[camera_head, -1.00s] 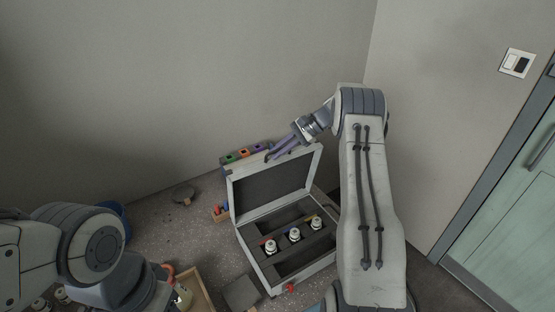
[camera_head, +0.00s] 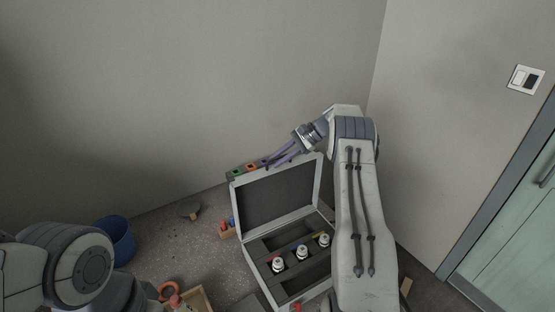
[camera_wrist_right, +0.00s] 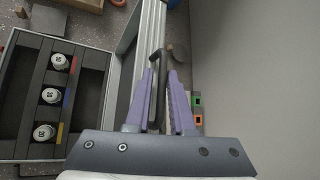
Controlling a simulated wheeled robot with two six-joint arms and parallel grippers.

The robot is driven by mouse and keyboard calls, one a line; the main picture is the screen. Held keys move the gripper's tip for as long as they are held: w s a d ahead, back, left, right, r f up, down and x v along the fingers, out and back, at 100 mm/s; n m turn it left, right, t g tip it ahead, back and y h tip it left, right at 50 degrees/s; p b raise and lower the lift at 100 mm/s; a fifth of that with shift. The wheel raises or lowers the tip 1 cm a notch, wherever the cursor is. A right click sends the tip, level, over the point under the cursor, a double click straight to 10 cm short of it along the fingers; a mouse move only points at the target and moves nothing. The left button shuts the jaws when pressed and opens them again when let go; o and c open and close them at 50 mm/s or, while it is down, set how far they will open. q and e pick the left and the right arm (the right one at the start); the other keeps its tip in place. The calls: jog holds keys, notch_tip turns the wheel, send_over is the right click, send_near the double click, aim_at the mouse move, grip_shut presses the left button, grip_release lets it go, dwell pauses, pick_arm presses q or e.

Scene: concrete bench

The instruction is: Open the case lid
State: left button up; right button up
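The grey case (camera_head: 283,225) stands on the bench with its lid (camera_head: 275,198) raised, leaning back, its dark lining showing. Three white-capped bottles (camera_head: 302,252) sit in the dark insert. My right gripper (camera_head: 277,161) is at the lid's top edge, its purple fingers apart. In the right wrist view the fingers (camera_wrist_right: 163,98) are spread, with the dark handle (camera_wrist_right: 157,62) of the lid between or just ahead of them; whether they touch it I cannot tell. The lid shows there edge-on. My left arm is at lower left in the head view; its gripper is out of sight.
Behind the lid is a row of coloured blocks (camera_head: 250,167), near the wall. A patch of bench left of the case is clear.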

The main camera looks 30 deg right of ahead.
dwell(0.3)
jog(key=shift+s+d+r+b, duration=0.1)
jog(key=shift+d+r+b, duration=0.15)
jog(key=shift+d+b, duration=0.1)
jog(key=p+v, duration=0.1)
jog(key=v, duration=0.8)
jog(key=shift+d+r, duration=0.2)
jog(key=shift+r, duration=0.05)
jog(key=shift+a, duration=0.1)
